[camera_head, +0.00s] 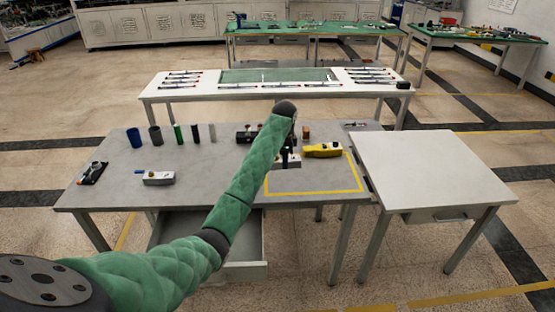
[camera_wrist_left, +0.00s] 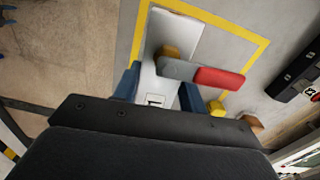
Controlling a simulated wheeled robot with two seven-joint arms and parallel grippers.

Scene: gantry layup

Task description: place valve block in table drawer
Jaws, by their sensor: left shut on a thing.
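My left gripper (camera_head: 287,160) is over the back left part of the yellow-taped area on the grey table, largely hidden by my own arm in the head view. In the left wrist view its two dark blue fingers (camera_wrist_left: 160,88) are closed on the pale grey valve block (camera_wrist_left: 158,72), which has a brass-coloured fitting and a red-ended lever. I cannot tell whether the block touches the table. The table drawer (camera_head: 247,271) is pulled open under the left half of the table, partly hidden by my arm. My right gripper is not in view.
A yellow tool (camera_head: 322,150) lies right of my gripper. A pale block with a blue handle (camera_head: 158,178) and a dark device (camera_head: 93,173) are at left. A bare side table (camera_head: 430,170) stands right.

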